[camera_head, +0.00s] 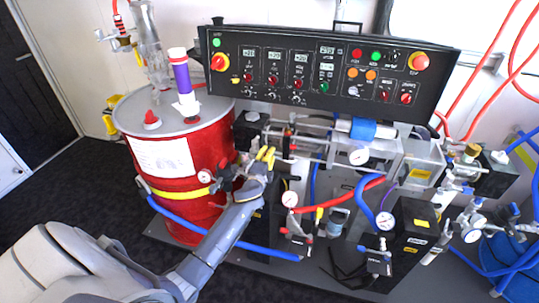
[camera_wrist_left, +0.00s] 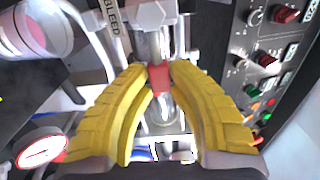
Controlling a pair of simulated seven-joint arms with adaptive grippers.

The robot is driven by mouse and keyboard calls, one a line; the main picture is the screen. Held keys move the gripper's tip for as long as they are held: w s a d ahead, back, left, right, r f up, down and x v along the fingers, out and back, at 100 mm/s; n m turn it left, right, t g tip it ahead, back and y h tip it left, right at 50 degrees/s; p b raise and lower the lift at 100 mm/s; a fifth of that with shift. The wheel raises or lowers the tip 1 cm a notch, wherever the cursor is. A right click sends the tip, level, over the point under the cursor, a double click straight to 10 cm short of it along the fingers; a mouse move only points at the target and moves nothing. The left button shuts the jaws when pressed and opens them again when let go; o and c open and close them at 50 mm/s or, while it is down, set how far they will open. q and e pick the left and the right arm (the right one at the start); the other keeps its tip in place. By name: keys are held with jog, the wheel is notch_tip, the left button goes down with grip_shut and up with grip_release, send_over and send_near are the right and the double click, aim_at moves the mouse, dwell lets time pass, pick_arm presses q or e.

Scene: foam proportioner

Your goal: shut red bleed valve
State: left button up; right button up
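The red bleed valve (camera_wrist_left: 159,76) shows in the left wrist view as a small red piece on a silver pipe fitting, beside a white label reading BLEED (camera_wrist_left: 109,20). My left gripper (camera_wrist_left: 160,82) has two yellow fingers standing apart, with the red piece between their tips in this view. I cannot tell whether either finger touches it. In the head view my left gripper (camera_head: 266,154) reaches up to the pipework right of the red drum, and the valve is too small there to make out surely. My right gripper is not in view.
The red drum (camera_head: 180,205) stands left of my left gripper. A black control panel (camera_head: 330,75) hangs above the pipework. A pressure gauge (camera_wrist_left: 43,148) is close to the left finger in the wrist view. Blue and red hoses (camera_head: 345,197) run on the right.

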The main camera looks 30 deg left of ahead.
pick_arm(q)
jog(key=o, duration=0.5)
jog(key=shift+v, duration=5.95)
notch_tip(320, 180, down, 21)
jog(key=s+d+n+g+h, duration=0.2)
jog(key=n+g, duration=0.2)
jog(key=n, duration=0.1)
jog(key=s+d+f+n+g+h, duration=0.1)
jog(key=s+f+g, duration=0.1)
jog(key=s+f, duration=0.5)
jog(key=s+d+f+n+g, duration=0.15)
jog(key=s+f, duration=0.25)
jog(key=f, duration=0.7)
jog(key=s+d+f+n+g, duration=0.3)
jog(key=s+f+g, duration=0.1)
jog(key=s+f, duration=1.05)
jog(key=s+d+f+g, duration=0.1)
jog(key=s+f, duration=0.1)
jog(key=s, duration=0.6)
jog(key=s+d+f+n+g+h, duration=0.1)
jog(key=s+f+g, duration=0.1)
jog(key=s, duration=0.7)
jog(key=s+d+f+g, duration=0.1)
jog(key=s+f, duration=0.2)
jog(key=s, duration=0.5)
jog(key=shift+s+d+f, duration=0.1)
jog(key=shift+s+d, duration=0.15)
jog(key=shift+d, duration=0.1)
